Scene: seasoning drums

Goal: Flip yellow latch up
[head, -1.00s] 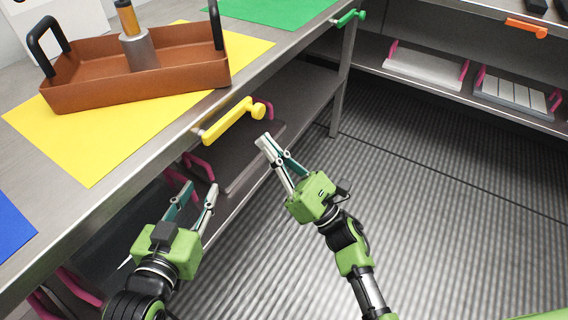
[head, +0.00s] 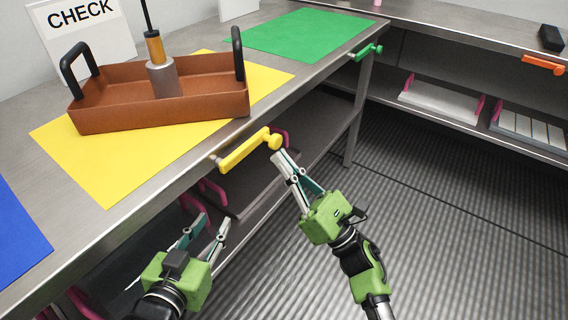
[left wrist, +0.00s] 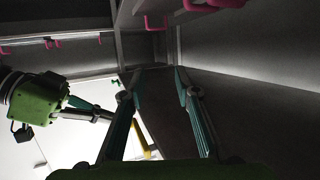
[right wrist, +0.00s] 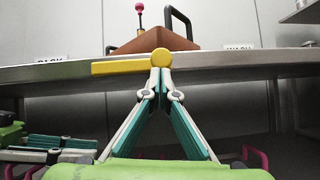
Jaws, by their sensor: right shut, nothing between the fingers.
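The yellow latch (head: 246,152) is mounted on the table's front edge, its bar running sideways with a round knob at the right end. It also shows in the right wrist view (right wrist: 122,67), where the bar lies nearly level to the left of the knob. My right gripper (head: 280,156) is shut and empty, with its fingertips right under the knob; I cannot tell whether they touch it. The closed tips also show in the right wrist view (right wrist: 161,74). My left gripper (head: 214,220) is open and empty, low in front of the table, below and left of the latch.
A brown tray (head: 160,115) with black handles, holding a grey cylinder, stands on a yellow mat (head: 112,180). A green mat (head: 300,34) and green latch (head: 366,52) lie farther right. Shelves with pink brackets are under the table. The floor (head: 430,230) is clear.

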